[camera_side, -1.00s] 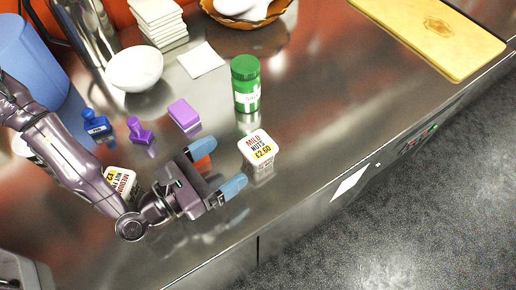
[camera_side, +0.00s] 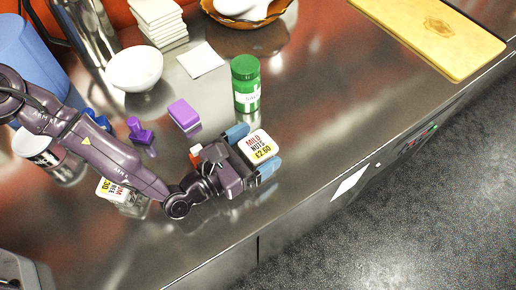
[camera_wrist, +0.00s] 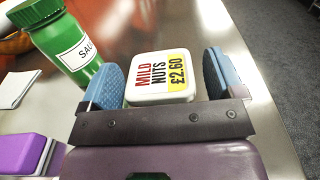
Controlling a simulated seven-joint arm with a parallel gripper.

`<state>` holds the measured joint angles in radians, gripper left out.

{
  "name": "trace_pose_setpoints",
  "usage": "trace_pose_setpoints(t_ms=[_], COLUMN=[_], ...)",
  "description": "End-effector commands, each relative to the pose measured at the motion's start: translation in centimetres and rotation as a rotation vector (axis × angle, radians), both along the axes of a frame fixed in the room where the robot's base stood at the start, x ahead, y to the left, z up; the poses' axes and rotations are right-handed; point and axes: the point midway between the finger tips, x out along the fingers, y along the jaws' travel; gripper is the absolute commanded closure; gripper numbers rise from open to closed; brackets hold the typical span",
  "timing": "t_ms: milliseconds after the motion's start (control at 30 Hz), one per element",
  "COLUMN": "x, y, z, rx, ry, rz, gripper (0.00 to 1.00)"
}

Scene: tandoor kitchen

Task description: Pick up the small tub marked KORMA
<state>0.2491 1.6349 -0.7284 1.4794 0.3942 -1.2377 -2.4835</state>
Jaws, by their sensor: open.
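A small white tub (camera_side: 262,143) stands near the front of the steel counter, its lid marked MILD, NUTS and £2.60. I can read no KORMA on it. My gripper (camera_side: 253,150) is open around this tub, one blue finger on each side. In the wrist view the tub (camera_wrist: 162,80) sits between the spread fingers, with a gap showing on the right; I cannot tell if the left finger touches it. A second small tub (camera_side: 108,189) with a yellow-and-white label is partly hidden under my arm; its wording is not fully readable.
A green jar (camera_side: 245,88) stands just behind the tub. A purple block (camera_side: 184,114), a purple stamp (camera_side: 138,130) and a small orange-red object (camera_side: 195,153) lie to the left. A white bowl (camera_side: 134,70) is farther back. The counter right of the tub is clear.

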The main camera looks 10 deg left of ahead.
Motion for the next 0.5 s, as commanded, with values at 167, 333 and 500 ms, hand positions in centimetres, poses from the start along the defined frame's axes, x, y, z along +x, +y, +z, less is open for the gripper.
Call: trace_pose_setpoints(t_ms=[167,333,500], x=[-0.02,0.00,0.00], y=[0.03,0.03,0.03], z=[-0.01,0.05,0.07], rx=[0.000,-0.001,-0.001], ry=[0.000,-0.001,-0.001], rz=[0.000,0.001,0.001], gripper=[0.38,0.65,0.66])
